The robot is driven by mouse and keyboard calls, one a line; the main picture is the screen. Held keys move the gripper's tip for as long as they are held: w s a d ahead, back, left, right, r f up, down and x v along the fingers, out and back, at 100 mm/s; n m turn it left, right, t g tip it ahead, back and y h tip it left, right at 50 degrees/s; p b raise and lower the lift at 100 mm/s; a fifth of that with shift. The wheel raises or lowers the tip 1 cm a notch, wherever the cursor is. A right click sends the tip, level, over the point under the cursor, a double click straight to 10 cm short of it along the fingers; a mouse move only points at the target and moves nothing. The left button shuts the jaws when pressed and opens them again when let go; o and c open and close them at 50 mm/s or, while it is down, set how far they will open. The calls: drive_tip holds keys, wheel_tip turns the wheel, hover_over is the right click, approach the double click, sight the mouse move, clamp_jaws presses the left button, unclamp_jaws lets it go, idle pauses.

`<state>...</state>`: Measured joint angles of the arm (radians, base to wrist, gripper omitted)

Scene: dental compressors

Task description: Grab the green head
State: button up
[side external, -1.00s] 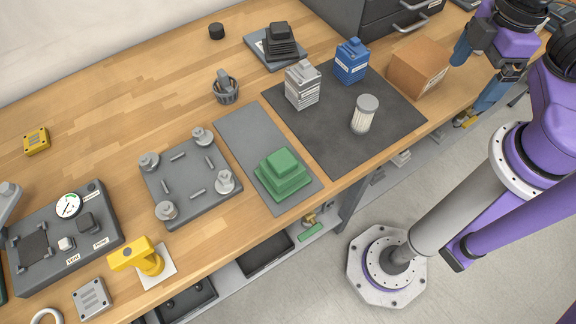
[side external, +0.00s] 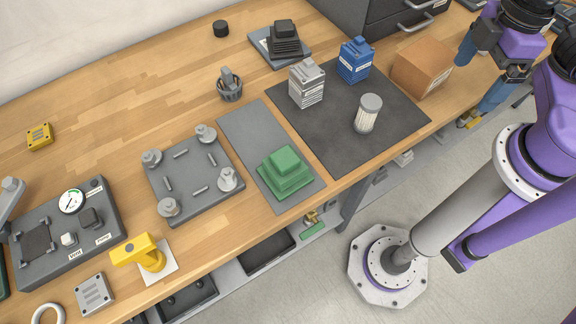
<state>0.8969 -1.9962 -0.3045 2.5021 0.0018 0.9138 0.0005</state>
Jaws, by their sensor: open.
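The green head (side external: 285,170) is a stepped green block. It rests on a grey mat (side external: 247,133) near the front edge of the wooden bench, and nothing touches it. My gripper (side external: 476,78) is at the upper right, past the cardboard box, far from the green head. Its blue fingers are spread apart, and I see nothing between them.
A dark mat (side external: 340,145) right of the green head bears a grey-white block (side external: 307,84), a blue block (side external: 355,60) and a white cylinder (side external: 367,114). A cardboard box (side external: 422,67) stands nearer my gripper. A grey plate with posts (side external: 190,178) lies left.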

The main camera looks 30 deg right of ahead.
drive_tip(key=r+n, duration=0.2)
drive_tip(key=n, duration=0.4)
hover_over(285, 157)
wheel_tip(285, 157, down, 12)
drive_tip(key=shift+a+f, duration=0.15)
drive_tip(key=shift+f, duration=2.65)
drive_tip(key=c, duration=1.6)
